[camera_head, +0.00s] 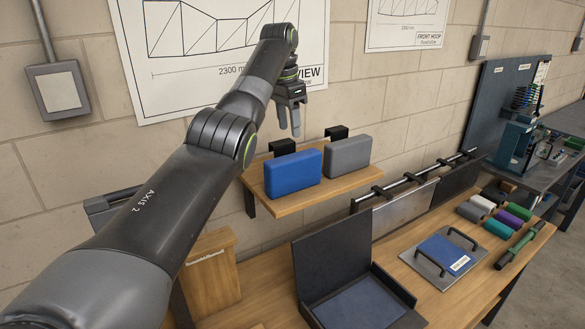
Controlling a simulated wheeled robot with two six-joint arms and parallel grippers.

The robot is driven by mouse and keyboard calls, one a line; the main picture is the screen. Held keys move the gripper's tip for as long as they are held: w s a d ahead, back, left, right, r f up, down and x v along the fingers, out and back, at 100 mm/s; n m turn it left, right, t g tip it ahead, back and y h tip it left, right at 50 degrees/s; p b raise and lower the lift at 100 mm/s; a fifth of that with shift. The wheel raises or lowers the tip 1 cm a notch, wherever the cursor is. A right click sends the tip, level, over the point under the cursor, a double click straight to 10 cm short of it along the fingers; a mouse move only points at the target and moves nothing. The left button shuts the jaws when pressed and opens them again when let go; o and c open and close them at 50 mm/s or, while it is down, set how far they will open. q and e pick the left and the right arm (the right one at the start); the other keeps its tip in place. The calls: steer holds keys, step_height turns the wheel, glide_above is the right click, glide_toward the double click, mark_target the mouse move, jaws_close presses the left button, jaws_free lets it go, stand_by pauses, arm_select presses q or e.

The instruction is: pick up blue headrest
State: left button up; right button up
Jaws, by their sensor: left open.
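The blue headrest (293,173) is a padded block standing upright on a small wooden wall shelf (262,199). A black bracket shows behind its top edge. A grey headrest (347,154) of like shape stands just to its right. My left gripper (290,126) points down above and behind the blue headrest's top edge in the picture, with its jaws open and nothing between them. It looks apart from the headrest, though the depth gap is hard to judge. My left arm reaches in from the lower left. My right gripper is not in view.
Below the shelf, a workbench holds an open dark case (355,301), a blue pad on a plate with handles (446,254), and several coloured rolls (497,221). A dark bar (417,180) runs along the back. A blue pegboard (496,100) stands at right.

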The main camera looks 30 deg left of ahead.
mark_target(292, 156)
arm_select(q)
steer(key=shift+s+d+f+p, duration=0.2)
steer(key=shift+s+f+p, duration=0.2)
steer(key=shift+p, duration=0.75)
steer(key=f, duration=0.2)
steer(key=shift+w+f, duration=0.25)
steer(key=shift+f, duration=0.15)
steer(key=f, duration=0.6)
steer(key=shift+w+d+f, duration=0.25)
steer(key=shift+w, duration=0.15)
steer(key=shift+s+r, duration=0.1)
steer(key=c, duration=0.7)
steer(key=shift+c, duration=0.3)
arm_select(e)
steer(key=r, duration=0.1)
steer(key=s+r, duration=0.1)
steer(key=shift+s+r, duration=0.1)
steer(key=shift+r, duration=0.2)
